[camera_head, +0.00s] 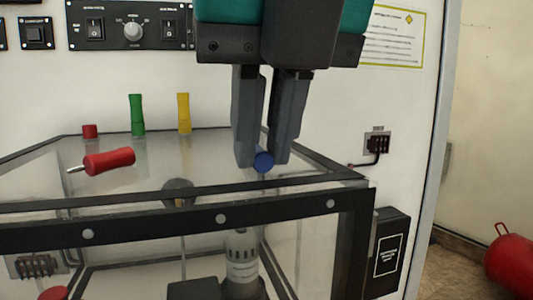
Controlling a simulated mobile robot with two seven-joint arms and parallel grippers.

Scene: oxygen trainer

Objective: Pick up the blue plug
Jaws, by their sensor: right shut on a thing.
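The blue plug (264,162) shows as a small round blue end between the fingertips of my right gripper (262,158). My right gripper comes down from the top of the view and is shut on the plug, above the top of the clear case (130,205). The fingers hide much of the plug. I cannot tell whether the plug still touches the case top. My left gripper is not in view.
A green plug (137,115) and a yellow plug (184,113) stand upright at the back of the case top. A red plug (109,161) lies on its side at the left, near a short red piece (90,131). A control panel (131,26) is on the wall behind.

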